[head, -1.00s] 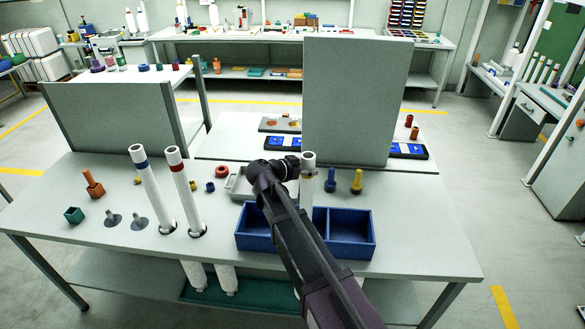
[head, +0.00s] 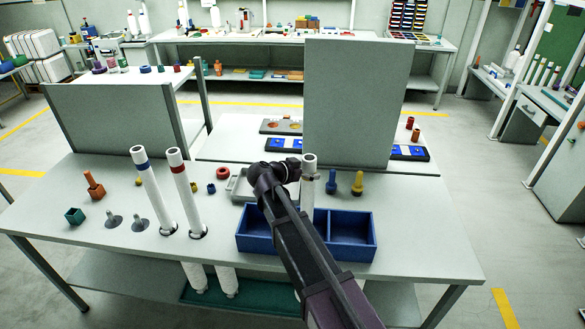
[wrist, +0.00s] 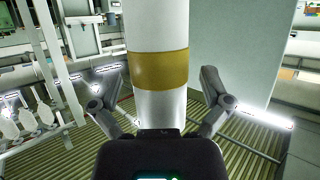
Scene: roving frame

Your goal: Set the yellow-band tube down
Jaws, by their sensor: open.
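The yellow-band tube (wrist: 158,70) is a white cylinder with a mustard-yellow band, standing between my fingers in the wrist view. In the head view, the tube (head: 309,164) stands about upright just behind the blue two-part bin, its lower part hidden by my arm and the bin. My gripper (wrist: 162,88) is open, one finger on each side of the tube, with gaps showing. In the head view, my gripper (head: 285,172) is at the tube's upper part. The tube's lower end and what holds it are hidden.
A blue two-compartment bin (head: 374,216) is close in front of the tube. Blue (head: 331,182) and yellow (head: 357,184) pegs stand to its right. Blue-banded (head: 152,190) and red-banded (head: 186,190) tubes stand at left, passing through the table. A tall grey panel (head: 352,100) rises behind.

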